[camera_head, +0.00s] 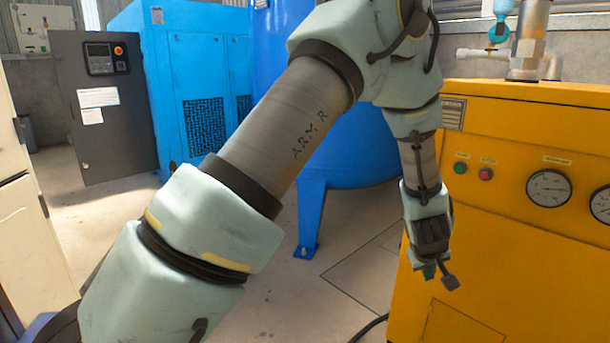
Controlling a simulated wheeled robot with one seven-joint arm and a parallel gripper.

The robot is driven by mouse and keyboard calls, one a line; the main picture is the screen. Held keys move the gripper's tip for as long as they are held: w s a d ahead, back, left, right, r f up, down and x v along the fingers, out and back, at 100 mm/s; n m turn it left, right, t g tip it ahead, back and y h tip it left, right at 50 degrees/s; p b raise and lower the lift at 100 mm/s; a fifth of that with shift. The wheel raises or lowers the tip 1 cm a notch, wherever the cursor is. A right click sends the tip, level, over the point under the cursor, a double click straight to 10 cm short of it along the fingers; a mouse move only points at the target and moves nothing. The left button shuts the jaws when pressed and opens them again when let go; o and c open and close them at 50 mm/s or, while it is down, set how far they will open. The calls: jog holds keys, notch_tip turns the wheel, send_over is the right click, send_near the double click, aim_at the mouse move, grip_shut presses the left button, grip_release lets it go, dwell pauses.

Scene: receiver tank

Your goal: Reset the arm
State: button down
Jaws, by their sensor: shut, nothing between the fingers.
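My arm (290,120) rises from the lower left, bends at the top centre and hangs down on the right. The link is marked "ARM R". My gripper (440,277) hangs at the arm's lower end, pointing down in front of the left edge of the yellow cabinet. Its fingers are shut with nothing held. Where the gripper stands in depth from the cabinet, I cannot tell.
The yellow cabinet (530,230) with gauges and buttons fills the right. A blue tank (345,150) stands behind my arm. A blue machine (180,80) with an open dark door (105,130) is at the left back. Bare floor (325,275) lies between.

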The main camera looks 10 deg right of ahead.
jog(key=w+a+r+y, duration=0.1)
jog(key=w+a+r, duration=0.2)
jog(key=a, duration=0.5)
jog(key=w+a+r, duration=0.2)
jog(key=a, duration=0.5)
jog(key=w+a+r+y, duration=0.1)
jog(key=w+a+r, duration=0.2)
jog(key=a, duration=0.5)
jog(key=s+a+r+g+y, duration=0.1)
jog(key=s+a+r, duration=0.15)
jog(key=a, duration=0.55)
jog(key=s+a+r+g+y+p, duration=0.1)
jog(key=s+a, duration=0.2)
jog(key=a, duration=0.5)
jog(key=s+a+r+g+y, duration=0.1)
jog(key=s+a+r, duration=0.15)
jog(key=a, duration=0.55)
notch_tip(320, 180, up, 19)
jog(key=p, duration=2)
jog(key=shift+s+d+r, duration=0.2)
jog(key=shift+s, duration=0.1)
